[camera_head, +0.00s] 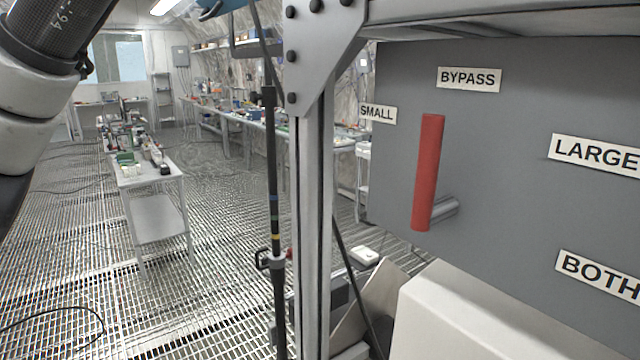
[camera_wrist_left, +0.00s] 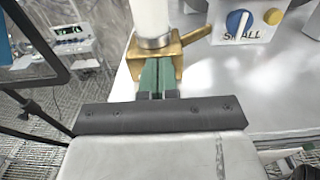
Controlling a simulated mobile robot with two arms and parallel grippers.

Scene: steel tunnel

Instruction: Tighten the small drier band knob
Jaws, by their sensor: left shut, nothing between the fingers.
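In the left wrist view, the fingers of my left gripper (camera_wrist_left: 157,78) are shut with nothing between them. Their tips are just below a brass clamp-like fitting (camera_wrist_left: 182,44) around a white upright cylinder (camera_wrist_left: 152,20); I cannot tell whether they touch it. Right of the fitting, a white box carries a blue round knob with a white pointer (camera_wrist_left: 238,22) above a label reading SMALL (camera_wrist_left: 242,37). I cannot tell which part is the band knob. The head view shows only my left arm, upper left. My right gripper is not in view.
In the head view, a grey panel (camera_head: 520,210) with a red lever (camera_head: 428,172) and labels SMALL, BYPASS, LARGE and BOTH fills the right. A steel post (camera_head: 311,220) stands left of it. A cluttered table (camera_head: 158,215) stands on the grated floor, which has open room around it.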

